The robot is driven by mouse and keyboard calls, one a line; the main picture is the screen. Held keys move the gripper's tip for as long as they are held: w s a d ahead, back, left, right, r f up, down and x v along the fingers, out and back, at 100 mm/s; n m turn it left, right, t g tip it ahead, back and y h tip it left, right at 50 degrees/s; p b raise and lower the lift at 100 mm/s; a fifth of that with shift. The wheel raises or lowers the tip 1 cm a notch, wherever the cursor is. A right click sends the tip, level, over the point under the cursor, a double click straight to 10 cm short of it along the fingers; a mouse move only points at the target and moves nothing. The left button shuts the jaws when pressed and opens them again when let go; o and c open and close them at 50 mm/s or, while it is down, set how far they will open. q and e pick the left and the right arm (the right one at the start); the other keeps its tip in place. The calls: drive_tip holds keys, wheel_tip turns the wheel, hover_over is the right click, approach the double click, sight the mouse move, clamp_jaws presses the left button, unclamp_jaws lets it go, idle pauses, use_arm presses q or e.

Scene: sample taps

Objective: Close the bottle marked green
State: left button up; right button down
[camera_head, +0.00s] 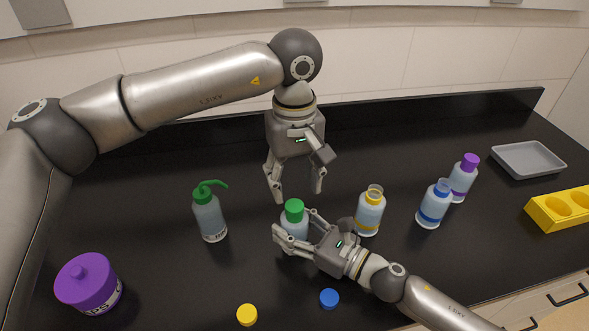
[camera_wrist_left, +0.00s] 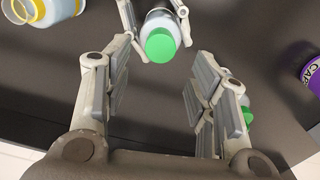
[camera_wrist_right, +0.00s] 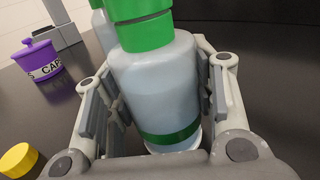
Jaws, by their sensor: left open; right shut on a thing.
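The green-marked bottle (camera_head: 294,228) stands upright with a green band (camera_wrist_right: 172,135) low on its body. A green cap (camera_head: 294,210) sits on its top; in the right wrist view, I cannot tell whether it is tight. My right gripper (camera_head: 293,230) is shut around the bottle's body, a finger on each side. My left gripper (camera_head: 298,194) is open and empty, pointing down above the cap and apart from it. In the left wrist view, the cap (camera_wrist_left: 160,45) shows beyond the open fingers.
A green-topped wash bottle (camera_head: 209,215) stands left. Open yellow-banded (camera_head: 369,215) and blue-banded (camera_head: 432,208) bottles and a purple-capped bottle (camera_head: 462,180) stand right. A purple tub (camera_head: 88,280), yellow cap (camera_head: 247,314) and blue cap (camera_head: 329,298) are in front. A grey tray (camera_head: 528,158) and yellow rack (camera_head: 560,208) lie far right.

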sight(294, 205)
use_arm(q)
drive_tip(key=n, duration=0.7)
drive_tip(key=shift+r, duration=0.25)
drive_tip(key=n, duration=0.7)
drive_tip(key=shift+r, duration=0.25)
drive_tip(key=n, duration=0.7)
drive_tip(key=shift+r, duration=0.25)
drive_tip(key=n, duration=0.5)
drive_tip(key=shift+r, duration=0.2)
drive_tip(key=n, duration=0.3)
drive_tip(key=shift+r+n, duration=0.1)
drive_tip(key=shift+n, duration=0.3)
drive_tip(key=shift+f, duration=4.05)
drive_tip(key=shift+c, duration=0.4)
